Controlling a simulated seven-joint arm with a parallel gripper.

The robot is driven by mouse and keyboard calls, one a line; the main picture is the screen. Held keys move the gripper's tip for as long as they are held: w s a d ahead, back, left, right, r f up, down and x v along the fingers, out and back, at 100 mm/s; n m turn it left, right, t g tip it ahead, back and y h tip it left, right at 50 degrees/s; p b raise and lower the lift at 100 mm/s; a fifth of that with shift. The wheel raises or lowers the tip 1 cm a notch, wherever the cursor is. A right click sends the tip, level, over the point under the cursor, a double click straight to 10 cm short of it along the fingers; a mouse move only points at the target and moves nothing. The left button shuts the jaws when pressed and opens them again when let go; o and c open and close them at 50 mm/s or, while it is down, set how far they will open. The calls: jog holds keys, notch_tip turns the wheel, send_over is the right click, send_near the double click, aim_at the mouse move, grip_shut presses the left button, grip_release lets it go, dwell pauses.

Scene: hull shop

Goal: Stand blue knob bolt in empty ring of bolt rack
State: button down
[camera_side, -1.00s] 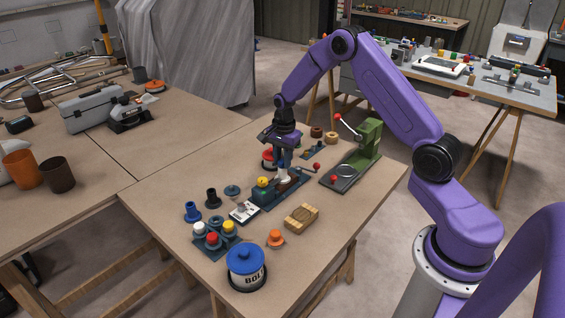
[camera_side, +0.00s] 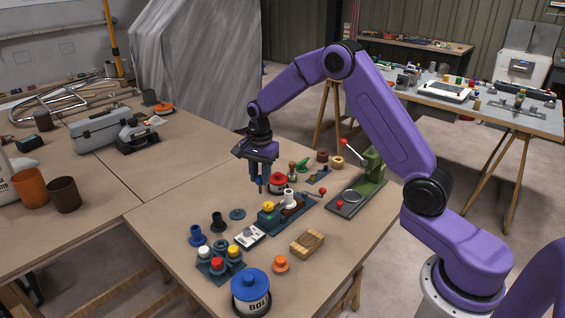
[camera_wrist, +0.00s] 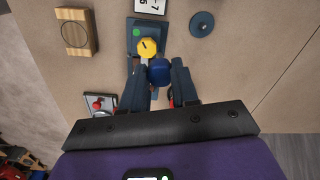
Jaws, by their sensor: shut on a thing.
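My gripper (camera_side: 261,186) hangs over the table, above and left of the vise-like fixture (camera_side: 270,222). It is shut on the blue knob bolt, whose round blue knob (camera_wrist: 159,71) shows between the fingertips in the wrist view. The bolt's shank is not clear. The bolt rack (camera_side: 217,275) stands near the table's front left, well apart from my gripper. White, red and yellow knobs stand in it. The rack's back position looks dark blue, and I cannot tell clearly whether it is an open ring.
The fixture carries a yellow knob (camera_wrist: 148,46) and a white post (camera_side: 290,197). A card (camera_side: 250,236), a black flanged part (camera_side: 218,222), a blue flanged part (camera_side: 197,236) and a grey disc (camera_side: 237,214) lie towards the rack. A blue-lidded tin (camera_side: 251,293) stands in front; a wooden block (camera_side: 307,243) is right.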

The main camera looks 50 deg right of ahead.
jog(key=a+f+n, duration=0.3)
jog(key=a+f, duration=0.1)
jog(key=a, duration=1.3)
jog(key=shift+s+f, duration=0.2)
jog(key=shift+f, duration=1.35)
jog(key=shift+s+f, duration=0.2)
jog(key=shift+f, duration=1.3)
jog(key=shift+f, duration=0.55)
jog(key=c, duration=1.1)
grip_release()
notch_tip(320, 180, up, 11)
jog(key=shift+s+d, duration=0.1)
